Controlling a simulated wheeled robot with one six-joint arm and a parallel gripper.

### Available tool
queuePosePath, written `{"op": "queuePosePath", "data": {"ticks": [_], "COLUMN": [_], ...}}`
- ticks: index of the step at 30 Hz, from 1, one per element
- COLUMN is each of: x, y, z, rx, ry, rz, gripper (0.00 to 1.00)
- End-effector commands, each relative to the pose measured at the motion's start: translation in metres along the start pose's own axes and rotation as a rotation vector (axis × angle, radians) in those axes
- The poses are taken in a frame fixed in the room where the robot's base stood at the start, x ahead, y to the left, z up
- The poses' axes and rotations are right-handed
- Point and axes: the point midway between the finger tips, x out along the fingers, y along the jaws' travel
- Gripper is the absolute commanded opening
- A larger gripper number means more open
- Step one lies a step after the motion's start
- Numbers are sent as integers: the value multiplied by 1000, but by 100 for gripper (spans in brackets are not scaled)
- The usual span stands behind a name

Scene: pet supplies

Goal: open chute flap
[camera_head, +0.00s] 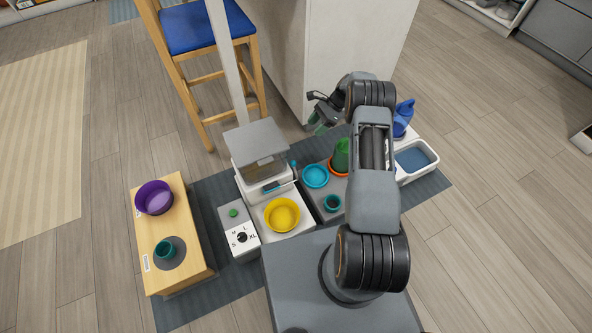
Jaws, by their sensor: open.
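A grey and white food dispenser (257,153) with a clear front stands left of my arm. A small teal piece (271,187) shows low on its front, above the yellow bowl (282,215); it may be the chute flap, but it is too small to tell how it is set. My gripper (318,115) is open and empty. It is behind and to the right of the dispenser in the picture, apart from it, near the white cabinet. My arm hides part of the area right of the dispenser.
A control box (238,236) with a green button and size dial stands left of the yellow bowl. A blue bowl (315,175) and a white tray (415,160) stand right. A stool (195,30) and post are behind.

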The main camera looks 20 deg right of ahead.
Motion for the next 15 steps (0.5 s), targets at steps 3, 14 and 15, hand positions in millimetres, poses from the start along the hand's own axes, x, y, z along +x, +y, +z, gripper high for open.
{"op": "queuePosePath", "data": {"ticks": [3, 14, 15], "x": [36, 82, 89], "y": [-3, -4, -3], "z": [-38, -59, -59], "rx": [77, 145, 145], "ry": [-49, -94, -94], "rz": [0, 2, 3], "gripper": [56, 56, 56]}}
